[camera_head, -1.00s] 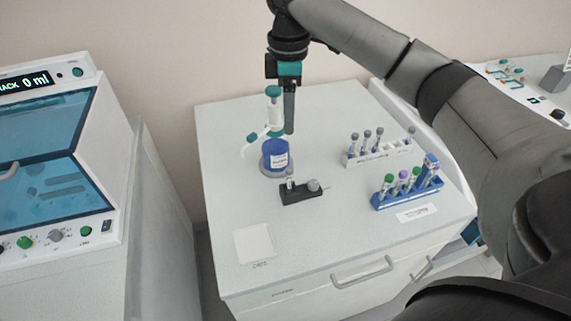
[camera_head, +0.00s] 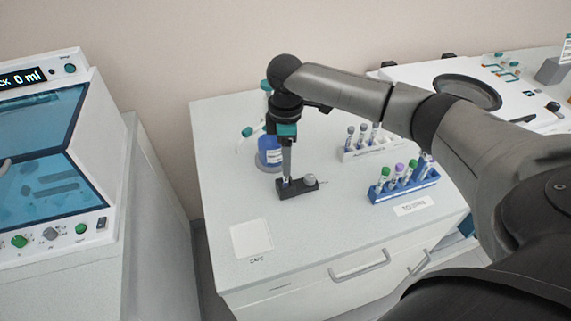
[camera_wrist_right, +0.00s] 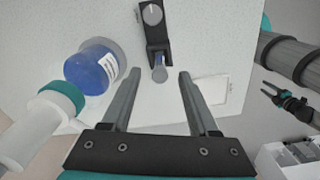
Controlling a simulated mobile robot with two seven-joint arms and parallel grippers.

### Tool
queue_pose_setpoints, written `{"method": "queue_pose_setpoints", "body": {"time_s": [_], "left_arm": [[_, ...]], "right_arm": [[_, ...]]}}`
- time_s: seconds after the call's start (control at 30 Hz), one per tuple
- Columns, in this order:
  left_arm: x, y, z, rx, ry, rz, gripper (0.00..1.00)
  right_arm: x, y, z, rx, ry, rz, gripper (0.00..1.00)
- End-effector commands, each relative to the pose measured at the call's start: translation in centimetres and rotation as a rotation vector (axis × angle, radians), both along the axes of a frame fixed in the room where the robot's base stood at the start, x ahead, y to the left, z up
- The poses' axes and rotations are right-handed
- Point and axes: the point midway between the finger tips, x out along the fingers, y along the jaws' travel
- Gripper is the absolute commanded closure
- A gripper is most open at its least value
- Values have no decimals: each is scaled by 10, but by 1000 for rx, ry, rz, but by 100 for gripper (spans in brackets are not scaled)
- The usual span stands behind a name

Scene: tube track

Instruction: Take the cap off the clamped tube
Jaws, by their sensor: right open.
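The clamped tube (camera_wrist_right: 159,74) stands in a small black clamp (camera_head: 307,184) with a grey knob, near the middle of the bench. In the right wrist view the clamp (camera_wrist_right: 157,36) lies ahead and the tube's greyish top sits between the fingertips. My right gripper (camera_head: 286,172) points down over the tube and hides most of it in the head view. In the right wrist view its fingers (camera_wrist_right: 157,75) are apart, with a gap on both sides of the tube. What looks like my left gripper (camera_wrist_right: 279,95) shows small and dark at the right of that view.
A blue bottle (camera_head: 268,152) with a teal-capped dispenser (camera_wrist_right: 62,98) stands close behind the clamp. A white rack (camera_head: 362,153) and a blue rack (camera_head: 404,189) of capped tubes stand to the right. A white square (camera_head: 251,238) lies front left; the front of the bench is clear.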

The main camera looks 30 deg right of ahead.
Motion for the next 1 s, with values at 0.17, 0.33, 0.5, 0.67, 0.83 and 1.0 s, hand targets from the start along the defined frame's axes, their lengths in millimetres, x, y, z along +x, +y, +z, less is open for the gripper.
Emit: {"method": "queue_pose_setpoints", "body": {"time_s": [0.17,0.33,0.5,0.67,0.83,1.0], "left_arm": [[1,0,0,0,-1,0,50],[1,0,0,0,-1,0,50],[0,0,0,0,-1,0,50],[0,0,0,0,-1,1,50],[0,0,0,0,0,1,50],[0,0,0,0,1,2,50]], "right_arm": [[0,0,-3,0,-1,1,40],[0,0,-3,0,-1,1,49],[0,1,-2,0,-1,0,68],[0,1,-2,1,0,1,86],[0,1,-2,0,-1,1,100],[0,1,-2,0,-1,0,100]]}}
